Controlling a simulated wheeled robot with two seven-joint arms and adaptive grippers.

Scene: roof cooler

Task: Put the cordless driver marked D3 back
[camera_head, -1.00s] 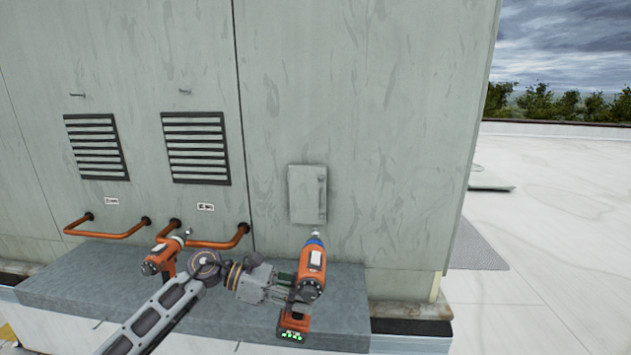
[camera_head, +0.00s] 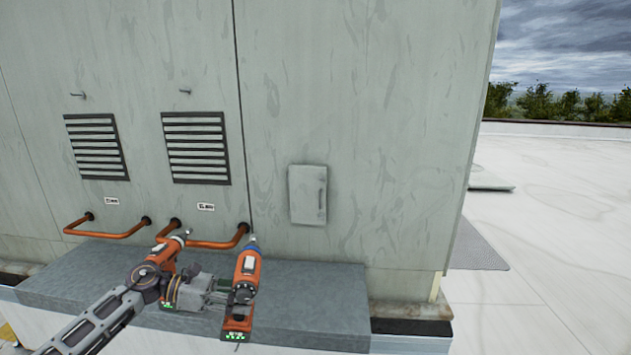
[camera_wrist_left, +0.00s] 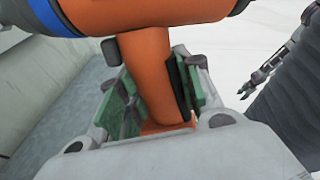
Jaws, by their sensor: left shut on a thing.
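My left gripper (camera_head: 222,297) is shut on the handle of an orange cordless driver (camera_head: 247,270) with a blue collar. The driver is upright above the grey ledge (camera_head: 310,295), its nose toward the wall and its battery with green lights at the bottom. In the left wrist view the gripper's green pads (camera_wrist_left: 160,95) close around the orange handle (camera_wrist_left: 145,80). A second orange driver (camera_head: 163,254) stands behind my left wrist, partly hidden. I cannot read a D3 mark on either driver. My right gripper is not in the head view; a dark gripper (camera_wrist_left: 262,78) shows at right in the wrist view.
Two copper pipe handles (camera_head: 107,234) (camera_head: 215,243) stick out from the wall, with small labels above them and louvred vents (camera_head: 196,148) higher up. A closed hatch (camera_head: 307,194) is on the wall. The right part of the ledge is clear.

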